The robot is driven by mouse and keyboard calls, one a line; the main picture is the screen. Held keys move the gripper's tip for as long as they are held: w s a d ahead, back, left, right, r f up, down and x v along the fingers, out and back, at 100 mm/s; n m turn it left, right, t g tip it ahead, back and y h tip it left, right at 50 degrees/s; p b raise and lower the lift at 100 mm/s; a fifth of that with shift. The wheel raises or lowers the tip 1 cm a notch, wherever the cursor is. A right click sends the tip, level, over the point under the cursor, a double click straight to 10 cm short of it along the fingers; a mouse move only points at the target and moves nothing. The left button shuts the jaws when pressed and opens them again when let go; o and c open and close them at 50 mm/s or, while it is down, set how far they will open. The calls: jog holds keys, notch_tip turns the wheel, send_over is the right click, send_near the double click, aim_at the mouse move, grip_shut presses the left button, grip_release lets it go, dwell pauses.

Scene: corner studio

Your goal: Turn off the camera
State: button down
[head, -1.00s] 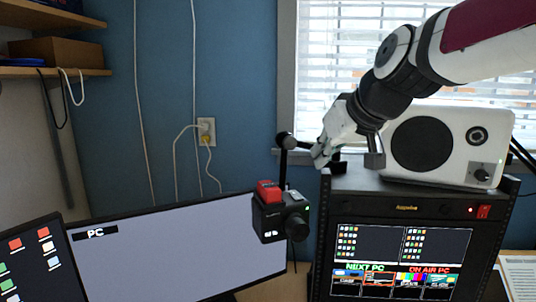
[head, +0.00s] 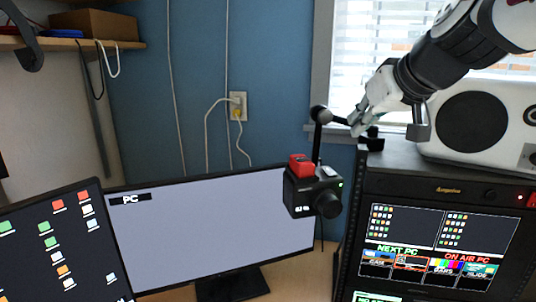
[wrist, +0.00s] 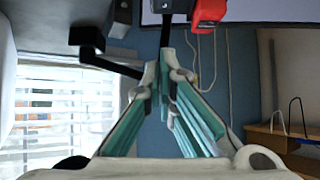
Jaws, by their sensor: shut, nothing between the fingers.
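The camera (head: 315,195) is a small black box with a red top part and a lens facing right. It hangs on a black jointed arm in front of the monitor, and a small green light shows on it. Part of its red top (wrist: 208,12) shows at the upper edge of the wrist view. My gripper (head: 357,124) is above and right of the camera, near the ball joint of its mount, and apart from the camera body. In the wrist view its teal-padded fingers (wrist: 167,62) come together at the tips with nothing between them.
A black rack console (head: 440,185) with screens stands at the right, with a white speaker (head: 470,120) on top. A monitor labelled PC (head: 215,225) is behind the camera, and another screen (head: 60,250) is at left. The mount's black arm (wrist: 110,62) is close to my fingers.

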send_over(333, 171)
jog(key=s, duration=0.1)
notch_tip(333, 171, down, 6)
jog(key=shift+d, duration=0.1)
jog(key=f, duration=0.3)
jog(key=shift+w+f, duration=0.1)
jog(key=shift+w, duration=0.3)
jog(key=shift+f+b, duration=0.3)
jog(key=shift+f, duration=0.2)
jog(key=shift+w+f+b, duration=0.3)
jog(key=shift+f+b, duration=0.05)
jog(key=shift+b, duration=0.25)
jog(key=shift+s, duration=0.25)
